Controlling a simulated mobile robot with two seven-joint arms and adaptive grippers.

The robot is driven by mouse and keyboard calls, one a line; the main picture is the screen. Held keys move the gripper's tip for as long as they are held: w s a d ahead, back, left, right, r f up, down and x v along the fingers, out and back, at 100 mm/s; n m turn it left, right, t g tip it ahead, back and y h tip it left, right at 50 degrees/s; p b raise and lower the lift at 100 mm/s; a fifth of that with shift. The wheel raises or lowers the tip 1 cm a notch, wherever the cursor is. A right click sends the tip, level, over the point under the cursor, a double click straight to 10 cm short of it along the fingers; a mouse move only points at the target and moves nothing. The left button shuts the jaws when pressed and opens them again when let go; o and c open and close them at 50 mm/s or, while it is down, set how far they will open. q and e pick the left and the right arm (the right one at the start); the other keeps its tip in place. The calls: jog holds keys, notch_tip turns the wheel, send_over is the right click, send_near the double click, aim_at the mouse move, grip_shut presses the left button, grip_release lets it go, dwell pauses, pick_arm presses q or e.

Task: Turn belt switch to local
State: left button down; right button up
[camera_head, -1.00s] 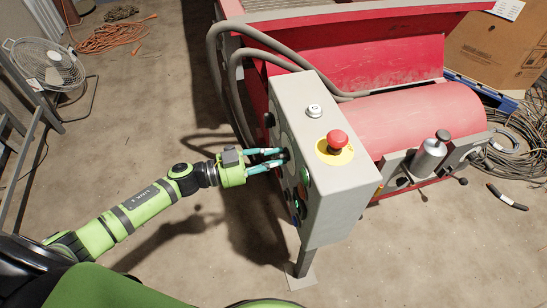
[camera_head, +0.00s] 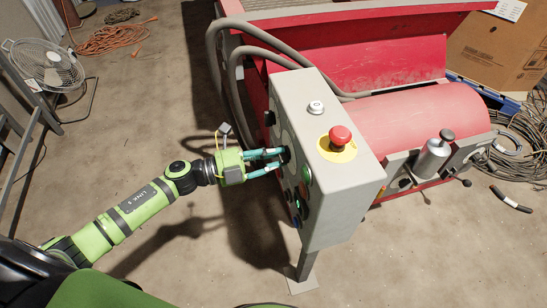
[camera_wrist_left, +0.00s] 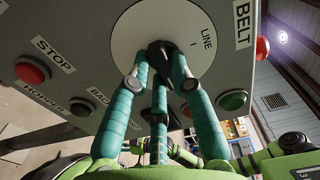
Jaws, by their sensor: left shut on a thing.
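The grey control box (camera_head: 340,195) stands on a post right of my left arm, its panel of buttons facing left. The left wrist view shows a white round dial plate (camera_wrist_left: 128,38) on the panel, lettered "LINE", beside a "BELT" label (camera_wrist_left: 243,22). A black switch knob (camera_wrist_left: 160,47) sits at its middle. My left gripper (camera_head: 280,158) reaches the panel from the left, its teal fingers closed around the knob; they also show in the left wrist view (camera_wrist_left: 160,62). The fingers hide much of the knob, so its exact pointing is unclear. My right gripper is not in view.
A red mushroom button (camera_head: 340,136) on a yellow disc and a white button (camera_head: 316,107) are on the box's top. A red stop button (camera_wrist_left: 32,70) and a green button (camera_wrist_left: 233,100) flank the dial. Grey hoses (camera_head: 233,85) loop behind the box.

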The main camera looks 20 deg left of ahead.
pick_arm(q)
jog(key=shift+m, duration=0.5)
jog(key=c, duration=1.1)
grip_release()
jog(key=shift+a, duration=0.1)
jog(key=v, duration=1.2)
